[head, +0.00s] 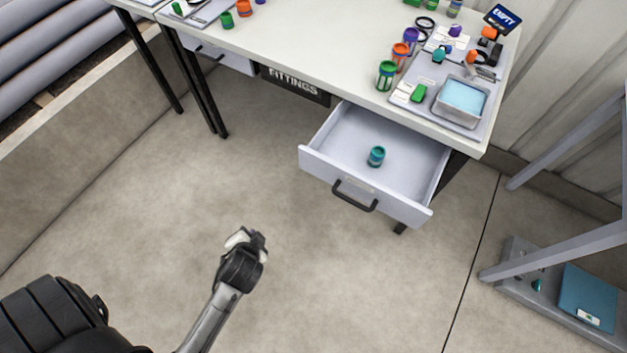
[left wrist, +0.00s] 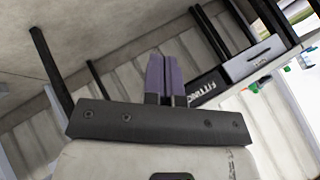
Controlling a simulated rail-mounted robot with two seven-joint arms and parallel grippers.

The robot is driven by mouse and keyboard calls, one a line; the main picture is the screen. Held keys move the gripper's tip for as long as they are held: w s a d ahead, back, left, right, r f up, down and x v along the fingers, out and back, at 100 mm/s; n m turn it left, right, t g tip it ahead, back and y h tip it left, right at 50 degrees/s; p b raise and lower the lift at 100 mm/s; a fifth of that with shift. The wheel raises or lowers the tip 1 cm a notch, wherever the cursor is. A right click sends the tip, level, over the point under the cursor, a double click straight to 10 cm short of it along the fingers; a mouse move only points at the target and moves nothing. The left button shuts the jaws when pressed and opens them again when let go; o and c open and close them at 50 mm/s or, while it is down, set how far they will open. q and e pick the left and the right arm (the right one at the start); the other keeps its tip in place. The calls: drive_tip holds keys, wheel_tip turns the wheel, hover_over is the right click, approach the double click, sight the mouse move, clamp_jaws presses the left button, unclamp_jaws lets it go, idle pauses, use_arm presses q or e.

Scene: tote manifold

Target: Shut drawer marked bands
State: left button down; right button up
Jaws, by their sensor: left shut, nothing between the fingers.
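An open drawer (head: 318,165) with a pale front and a dark bar handle (head: 355,196) sticks out from under the right part of the white table. A small teal jar (head: 376,156) stands inside it. No marking on its front can be read. My left gripper (head: 245,238) is over the floor, left of and nearer than the drawer, clear of it. In the left wrist view its purple fingers (left wrist: 165,76) are together and empty. That view also shows a pale drawer front (left wrist: 253,58) with a handle; I cannot tell which drawer it is. My right gripper is not in view.
A dark FITTINGS sign (head: 295,85) hangs under the table, with another pale drawer (head: 222,57) left of it. Jars, a metal tin (head: 461,103) and tools crowd the tabletop. A grey metal frame (head: 560,256) stands at right. Floor before the drawer is clear.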

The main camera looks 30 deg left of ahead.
use_arm(q)
drive_tip(key=w+a+r+m+t+y, duration=0.2)
drive_tip(key=w+m+t, duration=0.15)
drive_tip(key=m, duration=0.35)
drive_tip(key=m+t+h, duration=0.7)
drive_tip(key=m+t, duration=0.1)
drive_tip(key=m, duration=1.7)
approach(318, 169)
drive_tip(key=w+p, duration=0.1)
drive_tip(key=w, duration=0.5)
drive_tip(key=shift+a, duration=0.15)
drive_tip(key=shift+w, duration=0.75)
